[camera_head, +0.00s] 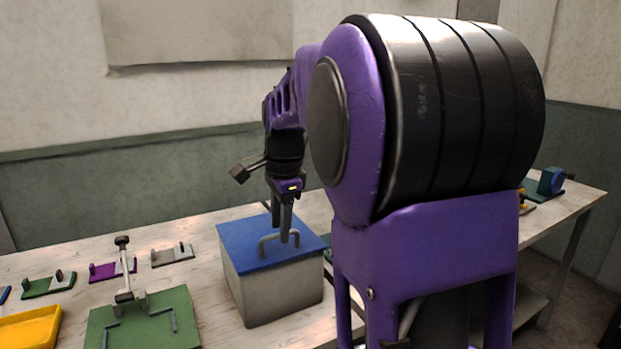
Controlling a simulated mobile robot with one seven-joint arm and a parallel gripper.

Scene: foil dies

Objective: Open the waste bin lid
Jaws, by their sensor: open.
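The waste bin (272,294) is a grey-white box on the wooden table, left of my arm's large joint. Its blue lid (243,238) lies flat on top, shut, with a grey bar handle (266,240) standing up from it. My gripper (289,238) points down over the lid, with its fingertips at the right part of the handle. The jaws are open. I cannot tell whether the fingers straddle the handle bar or touch it.
A green plate (180,302) with an upright lever stands left of the bin. A yellow tray (30,328) is at the far left. Several small fixtures, including a purple one (103,272), line the table's back.

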